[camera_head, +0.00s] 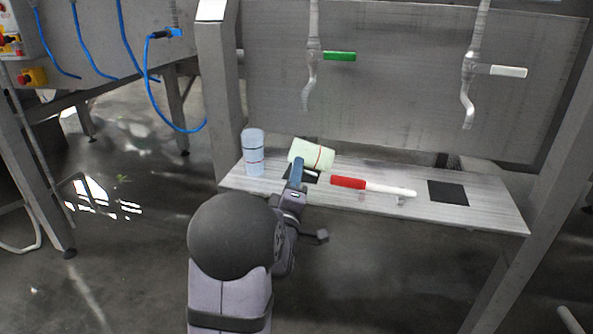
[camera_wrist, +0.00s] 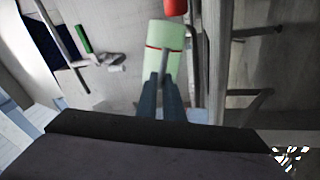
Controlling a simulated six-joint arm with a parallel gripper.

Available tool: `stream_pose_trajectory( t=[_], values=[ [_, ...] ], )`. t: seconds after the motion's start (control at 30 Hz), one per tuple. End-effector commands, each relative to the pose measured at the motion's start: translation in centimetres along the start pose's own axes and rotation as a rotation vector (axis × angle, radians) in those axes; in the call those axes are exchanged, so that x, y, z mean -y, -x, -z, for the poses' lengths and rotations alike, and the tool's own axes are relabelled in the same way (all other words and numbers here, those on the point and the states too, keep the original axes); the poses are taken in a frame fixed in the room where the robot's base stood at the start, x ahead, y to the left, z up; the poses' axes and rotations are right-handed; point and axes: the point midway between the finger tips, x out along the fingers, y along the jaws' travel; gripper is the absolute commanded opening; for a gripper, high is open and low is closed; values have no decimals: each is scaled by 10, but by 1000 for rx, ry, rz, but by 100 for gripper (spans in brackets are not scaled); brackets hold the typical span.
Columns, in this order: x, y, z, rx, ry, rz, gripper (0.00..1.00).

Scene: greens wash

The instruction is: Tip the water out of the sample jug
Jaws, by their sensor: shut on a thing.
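The sample jug appears to be the pale green vessel with a red line (camera_head: 316,153), tipped over nearly onto its side above the bench. In the wrist view the pale green jug (camera_wrist: 166,35) is just beyond my fingers. My gripper (camera_head: 296,168) is shut on the jug at its near side, and its fingers (camera_wrist: 164,82) close on a thin grey part that looks like a handle. Its mouth and any water in it cannot be made out.
A pale blue container (camera_head: 253,155) stands at the bench's left end. A red-handled white tool (camera_head: 376,187) lies to the right, near a dark square (camera_head: 448,192). Pipes with a green lever (camera_head: 339,56) and a white lever (camera_head: 508,71) hang behind. The bench (camera_head: 490,205) is bare at far right.

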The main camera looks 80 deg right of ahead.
Motion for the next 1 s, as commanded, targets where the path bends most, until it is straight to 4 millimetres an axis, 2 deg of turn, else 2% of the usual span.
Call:
stream_pose_trajectory(
  t=[0.27, 0.7, 1.0],
  values=[
    [-6, -2, 2, 13, -55, 5, 0],
    [-15, -5, 6, 89, -333, 12, 0],
    [-13, -3, 4, 103, -381, 9, 0]
  ],
)
